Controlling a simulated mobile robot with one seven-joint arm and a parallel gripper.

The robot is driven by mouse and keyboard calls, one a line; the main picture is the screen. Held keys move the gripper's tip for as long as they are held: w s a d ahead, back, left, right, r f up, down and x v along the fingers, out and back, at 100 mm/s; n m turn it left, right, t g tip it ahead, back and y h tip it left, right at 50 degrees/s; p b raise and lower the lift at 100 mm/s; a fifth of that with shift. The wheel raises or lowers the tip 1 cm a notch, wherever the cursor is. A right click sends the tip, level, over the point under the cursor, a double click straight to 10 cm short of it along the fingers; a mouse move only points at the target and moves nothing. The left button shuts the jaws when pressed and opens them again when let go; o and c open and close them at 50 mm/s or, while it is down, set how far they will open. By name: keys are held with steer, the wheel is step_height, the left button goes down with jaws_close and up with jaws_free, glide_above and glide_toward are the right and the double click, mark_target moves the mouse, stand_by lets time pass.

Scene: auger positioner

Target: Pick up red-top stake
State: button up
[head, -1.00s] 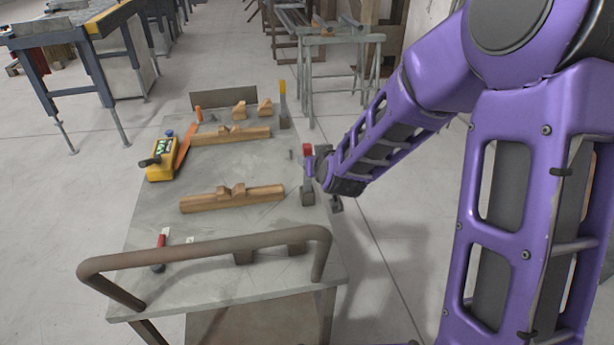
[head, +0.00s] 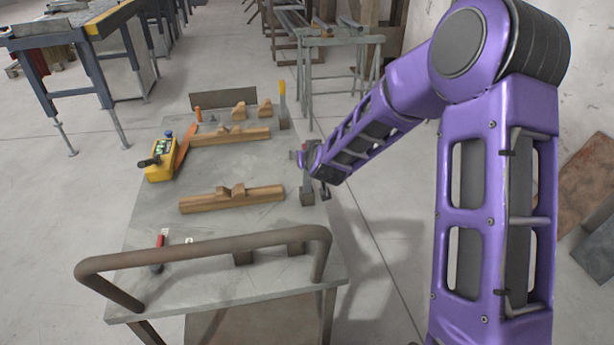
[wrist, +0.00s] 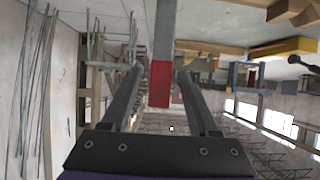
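The red-top stake stands upright as a grey post (head: 307,183) near the right edge of the grey table (head: 240,165). In the head view my gripper (head: 301,158) is at its upper end and mostly covers the red top. In the wrist view the stake's red end (wrist: 160,83) and grey shaft lie between the two fingers of my gripper (wrist: 160,70). Gaps show on both sides of the stake, so the fingers look open around it. Any contact deeper in is hard to see.
A yellow-handled stake (head: 283,100) stands at the back right. Wooden pieces (head: 232,199) lie mid-table, with a yellow control box (head: 160,160) at left. A red-handled tool (head: 160,250) lies near the brown front rail (head: 200,248).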

jaws_close()
stand_by(1.2)
